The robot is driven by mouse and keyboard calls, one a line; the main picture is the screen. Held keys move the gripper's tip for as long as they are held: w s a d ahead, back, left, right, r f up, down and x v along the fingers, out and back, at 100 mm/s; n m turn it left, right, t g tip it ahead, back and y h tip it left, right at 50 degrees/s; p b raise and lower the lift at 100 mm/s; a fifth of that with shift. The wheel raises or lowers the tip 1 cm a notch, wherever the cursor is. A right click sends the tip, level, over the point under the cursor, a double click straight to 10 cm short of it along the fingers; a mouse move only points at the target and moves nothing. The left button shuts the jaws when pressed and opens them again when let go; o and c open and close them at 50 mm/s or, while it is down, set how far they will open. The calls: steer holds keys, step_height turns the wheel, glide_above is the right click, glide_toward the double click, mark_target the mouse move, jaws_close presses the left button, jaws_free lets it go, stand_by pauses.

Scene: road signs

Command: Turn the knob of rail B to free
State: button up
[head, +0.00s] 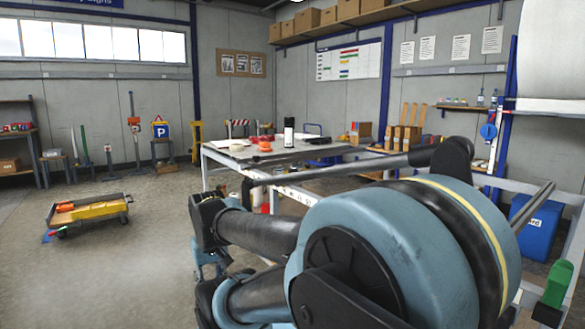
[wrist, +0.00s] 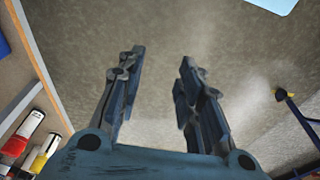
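My gripper (wrist: 162,68) is open in the wrist view, its two dark fingers spread apart with nothing between them. The grey floor shows behind the fingers. In the head view my arm fills the lower middle and right and hides much of the scene. I cannot identify a knob marked as rail B's in either view. A green handle-like piece (head: 556,285) stands at the lower right edge of the head view, by a pale frame. A blue disc (head: 488,131) with red above it is on the blue post at right; I cannot read any marking on it.
A workbench (head: 228,161) with tape rolls and a bottle (head: 289,131) stands behind my arm. A low cart (head: 90,212) with yellow and orange pieces is at left. A blue bin (head: 535,225) is at right. The floor at front left is clear.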

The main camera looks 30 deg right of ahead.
steer(key=o, duration=0.3)
steer(key=shift+o, duration=0.6)
steer(key=r, duration=0.2)
steer(key=shift+d+r+m, duration=0.3)
steer(key=shift+r+m, duration=0.1)
steer(key=w+d+r+m+g, duration=0.1)
steer(key=w+d+r+m, duration=0.6)
steer(key=r, duration=0.4)
steer(key=w+d+r+m, duration=0.55)
steer(key=w+r, duration=0.25)
steer(key=r, duration=0.4)
steer(key=w+d+r+m, duration=0.3)
steer(key=d+r+m, duration=0.15)
steer(key=d, duration=0.45)
steer(key=w+d+r+m+g, duration=0.1)
steer(key=w+d+r+m, duration=0.1)
steer(key=d+r+m, duration=0.5)
steer(key=w+d+r+m, duration=0.1)
steer(key=w+d+r, duration=0.25)
steer(key=d, duration=0.85)
steer(key=f, duration=1.1)
steer(key=s+f, duration=0.1)
steer(key=f, duration=0.5)
steer(key=shift+a+f, duration=0.1)
steer(key=shift+a, duration=0.1)
steer(key=c, duration=1.1)
